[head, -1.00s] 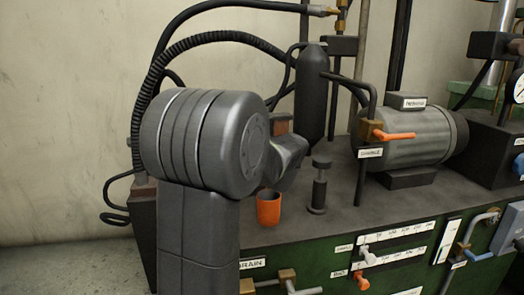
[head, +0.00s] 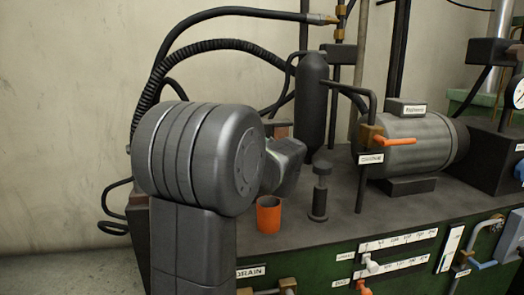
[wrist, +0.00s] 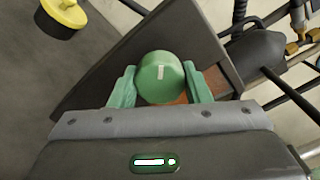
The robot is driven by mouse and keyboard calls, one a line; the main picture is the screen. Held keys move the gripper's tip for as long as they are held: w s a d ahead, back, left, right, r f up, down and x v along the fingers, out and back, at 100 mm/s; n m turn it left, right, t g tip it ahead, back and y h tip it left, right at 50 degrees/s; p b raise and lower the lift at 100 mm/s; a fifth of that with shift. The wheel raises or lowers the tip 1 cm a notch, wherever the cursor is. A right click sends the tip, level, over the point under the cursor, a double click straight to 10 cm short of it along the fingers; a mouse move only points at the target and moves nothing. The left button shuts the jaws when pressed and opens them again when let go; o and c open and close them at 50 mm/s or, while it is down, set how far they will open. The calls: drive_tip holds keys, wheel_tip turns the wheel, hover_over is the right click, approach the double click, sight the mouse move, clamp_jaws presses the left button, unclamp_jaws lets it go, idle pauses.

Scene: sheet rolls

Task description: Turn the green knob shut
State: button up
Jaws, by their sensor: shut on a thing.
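The green knob (wrist: 160,78) shows in the wrist view as a round cap with a white mark on its face. The mark stands nearly upright in that picture. My gripper (wrist: 161,88) has its two green fingers on either side of the knob and is shut on it. In the head view, my own arm hides the knob and the fingertips. Part of my wrist (head: 284,163) shows there beside the dark box at the back of the bench.
An orange cup (head: 269,215) and a dark post (head: 320,192) stand on the bench near my wrist. A black cylinder (head: 312,100), a motor (head: 415,143) and an orange-handled valve (head: 385,141) stand further back. A yellow knob (wrist: 64,14) shows in the wrist view.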

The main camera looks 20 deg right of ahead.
drive_tip(key=m+p, duration=0.1)
drive_tip(key=m, duration=0.4)
drive_tip(key=shift+m+p, duration=0.3)
drive_tip(key=shift+p, duration=0.05)
drive_tip(key=shift+m+p, duration=0.9)
drive_tip(key=shift+m, duration=1.1)
drive_tip(key=shift+f, duration=0.1)
drive_tip(key=o, duration=1)
drive_tip(key=v, duration=1.4)
